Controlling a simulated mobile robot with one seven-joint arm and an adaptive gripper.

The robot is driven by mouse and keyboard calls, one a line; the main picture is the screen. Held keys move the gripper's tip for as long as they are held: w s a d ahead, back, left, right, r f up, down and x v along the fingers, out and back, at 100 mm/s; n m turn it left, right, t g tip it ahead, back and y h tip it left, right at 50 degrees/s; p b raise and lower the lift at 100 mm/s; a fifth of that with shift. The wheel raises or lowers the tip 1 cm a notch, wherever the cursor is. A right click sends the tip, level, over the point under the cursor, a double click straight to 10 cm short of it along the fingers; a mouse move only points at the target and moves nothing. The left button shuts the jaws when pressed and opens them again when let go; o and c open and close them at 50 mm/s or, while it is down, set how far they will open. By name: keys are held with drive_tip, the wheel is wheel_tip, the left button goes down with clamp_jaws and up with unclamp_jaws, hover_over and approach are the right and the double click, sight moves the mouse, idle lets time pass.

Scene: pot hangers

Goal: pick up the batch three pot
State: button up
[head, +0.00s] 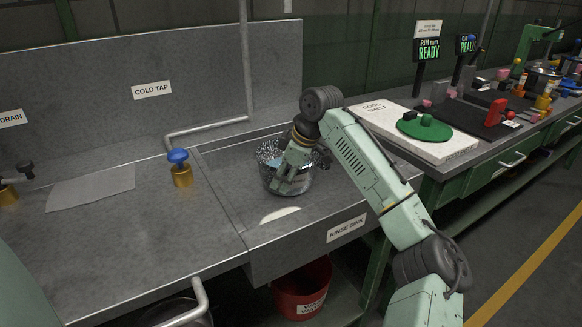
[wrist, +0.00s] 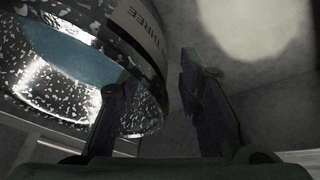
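The speckled metal pot (head: 267,163) stands in the rinse sink in the head view. In the wrist view the pot (wrist: 58,85) fills the upper left, with a label band reading "THREE" (wrist: 148,30) and a bluish inside. My gripper (wrist: 152,78) is open, its two dark fingers apart. The left finger overlaps the pot and the right finger is off to its outer side, with part of the pot's wall showing between them. I cannot tell whether either finger touches it. In the head view my gripper (head: 289,172) is at the pot and hides part of it.
The rinse sink (head: 235,190) surrounds the pot. A brass tap with a blue knob (head: 179,168) and a pipe stand to its left. The white good shelf (head: 455,148) with a green lid-like disc (head: 424,130) is on the right. A red bucket (head: 300,290) sits below.

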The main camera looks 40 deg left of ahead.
drive_tip(key=shift+a+f, duration=0.1)
drive_tip(key=shift+f, duration=0.2)
drive_tip(key=shift+c, duration=0.2)
clamp_jaws()
idle(0.6)
drive_tip(key=shift+r, duration=0.15)
